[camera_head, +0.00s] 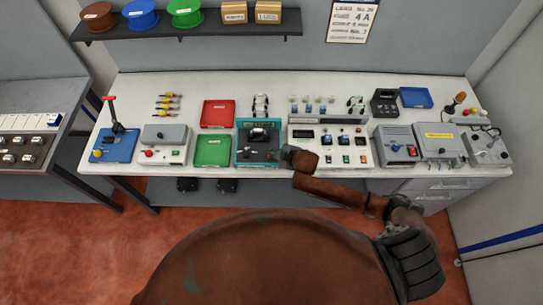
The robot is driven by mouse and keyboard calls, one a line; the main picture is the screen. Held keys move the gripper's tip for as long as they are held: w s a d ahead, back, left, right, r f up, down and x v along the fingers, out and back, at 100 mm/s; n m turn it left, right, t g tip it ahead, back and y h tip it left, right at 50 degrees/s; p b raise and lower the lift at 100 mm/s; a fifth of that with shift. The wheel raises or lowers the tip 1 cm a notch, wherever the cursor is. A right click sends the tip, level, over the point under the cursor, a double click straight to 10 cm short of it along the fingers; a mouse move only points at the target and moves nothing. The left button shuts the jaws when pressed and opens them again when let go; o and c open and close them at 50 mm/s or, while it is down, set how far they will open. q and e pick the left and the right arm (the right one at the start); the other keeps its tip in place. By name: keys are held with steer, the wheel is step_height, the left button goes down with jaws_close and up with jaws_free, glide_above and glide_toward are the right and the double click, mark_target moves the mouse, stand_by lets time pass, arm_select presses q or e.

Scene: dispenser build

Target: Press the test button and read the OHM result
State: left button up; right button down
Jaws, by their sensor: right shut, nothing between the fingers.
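My right gripper (288,154) reaches in from the lower right, shut and empty. Its dark tip is at the right edge of a teal tester (242,125) with a dark face and a gauge; I cannot tell whether it touches. The gripper may hide a button there. Right of it is a white panel unit (298,130) with a dark display (303,134), blue knobs and small coloured buttons. I cannot tell which is the test button, and no OHM result is readable. My left gripper is not in view.
A red tray (217,114) and a green tray (213,151) lie left of the tester. A grey box with a red button (149,153) and a blue lever press (118,143) stand further left. Grey boxes (438,142) fill the right end. A notice (352,20) hangs behind.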

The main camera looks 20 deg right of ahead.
steer(key=shift+f, duration=0.1)
stand_by(0.3)
steer(key=shift+f, duration=0.35)
steer(key=shift+f, duration=0.45)
stand_by(0.6)
steer(key=shift+r, duration=0.1)
steer(key=shift+r+p, duration=0.8)
steer(key=shift+r, duration=0.05)
step_height(320, 180, up, 3)
steer(key=p, duration=0.2)
steer(key=shift+f+p, duration=0.15)
steer(key=shift+p, duration=0.25)
steer(key=shift+r+p, duration=0.75)
steer(key=shift+r, duration=0.45)
